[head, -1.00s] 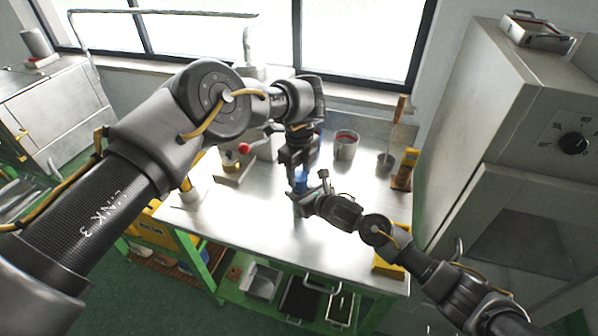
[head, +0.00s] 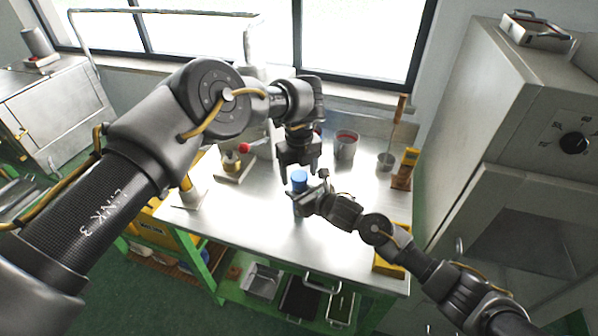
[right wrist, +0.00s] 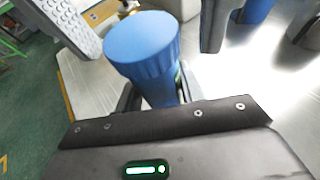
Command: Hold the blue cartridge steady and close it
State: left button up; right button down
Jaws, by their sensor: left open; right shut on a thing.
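The blue cartridge (head: 299,178) stands upright above the middle of the metal table. In the right wrist view, its wide, ribbed, flat blue cap (right wrist: 143,40) sits on top of a narrower blue body (right wrist: 160,92). No gap shows under the cap from here. My right gripper (head: 304,199) is shut around the lower body, coming in from the right; its fingers are partly hidden behind the cartridge in the wrist view. My left gripper (head: 298,170) is open just above the cap. Its two fingers also show apart on either side of the cap in the right wrist view.
A grey cup with a red rim (head: 346,145) stands behind to the right, near a small metal pot (head: 386,161) and a yellow-topped wooden block (head: 405,168). A red-knobbed device (head: 236,163) stands at the left. The front of the table (head: 250,215) is clear.

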jog(key=shift+f, duration=0.15)
pick_arm(q)
jog(key=shift+r, duration=2.25)
jog(key=shift+c, duration=0.5)
notch_tip(320, 180, up, 4)
jog(key=shift+f, duration=0.25)
jog(key=shift+f, duration=0.1)
jog(key=shift+f, duration=3.95)
